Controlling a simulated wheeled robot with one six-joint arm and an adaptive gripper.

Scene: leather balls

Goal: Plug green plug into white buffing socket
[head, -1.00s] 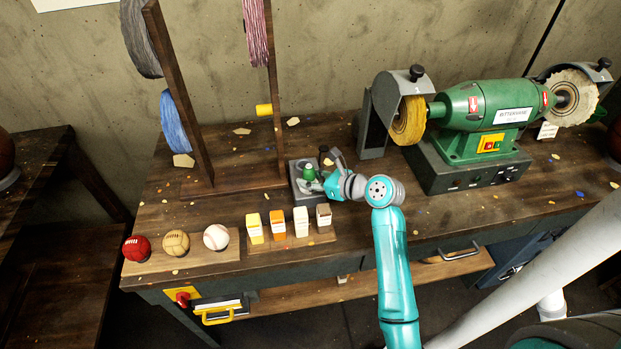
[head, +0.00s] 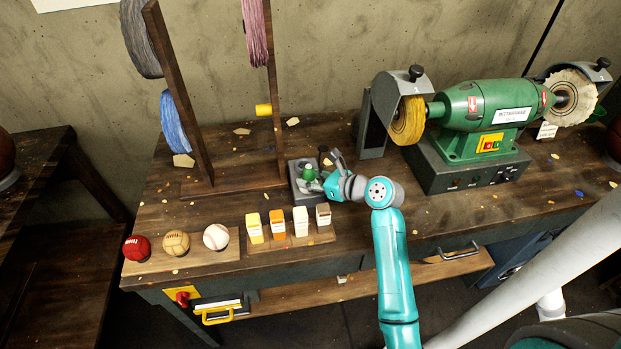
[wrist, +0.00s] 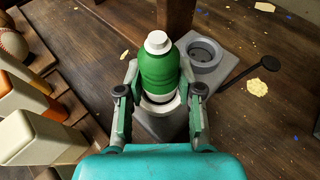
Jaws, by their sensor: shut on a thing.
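A green bottle-shaped piece with a white cap (wrist: 158,70) stands upright between the fingers of my gripper (wrist: 160,95) in the wrist view. My gripper is shut on it. In the head view this green piece (head: 309,173) is small and partly hidden by my gripper (head: 322,180), over a grey base on the bench. I cannot tell whether it is the green plug. The white buffing wheel (head: 573,97) is at the right end of the green grinder (head: 487,112).
The grey base has a round cup (wrist: 205,55) and a dark lever (wrist: 270,63). Several small blocks (head: 278,224) stand in front, left of my gripper. Three balls (head: 176,243) sit on a board further left. A wooden spool rack (head: 190,115) rises behind.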

